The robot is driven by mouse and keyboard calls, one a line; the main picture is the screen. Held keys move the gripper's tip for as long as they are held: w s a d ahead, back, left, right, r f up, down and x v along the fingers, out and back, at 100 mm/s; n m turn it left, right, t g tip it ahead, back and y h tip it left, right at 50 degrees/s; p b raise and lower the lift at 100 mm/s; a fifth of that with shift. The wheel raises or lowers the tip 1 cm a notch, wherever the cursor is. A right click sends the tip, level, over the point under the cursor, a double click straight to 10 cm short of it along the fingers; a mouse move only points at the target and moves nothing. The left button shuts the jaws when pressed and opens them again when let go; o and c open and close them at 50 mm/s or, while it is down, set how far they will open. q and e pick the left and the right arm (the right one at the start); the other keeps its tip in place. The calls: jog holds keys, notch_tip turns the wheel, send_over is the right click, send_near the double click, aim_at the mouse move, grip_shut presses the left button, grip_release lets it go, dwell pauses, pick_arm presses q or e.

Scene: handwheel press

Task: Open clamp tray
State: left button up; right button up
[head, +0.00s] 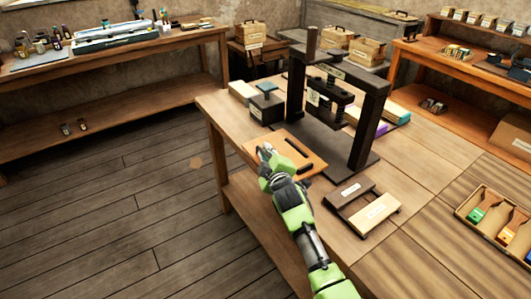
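A dark handwheel press (375,112) stands upright on the wooden workbench. A flat orange-brown wooden board (312,158), which may be the clamp tray, lies at the bench's left edge in front of the press, with a dark bar along its right side. My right gripper (266,151) is over the left part of this board and hides some of it. The fingers are too small to tell whether they are open or shut, or whether they touch the board. My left gripper is not in view.
Two labelled blocks, one dark (349,191) and one light (376,212), lie right of my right arm. An open box (466,211) with coloured items sits at the right. A small dark-topped box (266,108) stands left of the press.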

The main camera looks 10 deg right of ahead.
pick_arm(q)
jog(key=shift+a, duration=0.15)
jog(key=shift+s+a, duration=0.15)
pick_arm(e)
jog(key=v, duration=1.2)
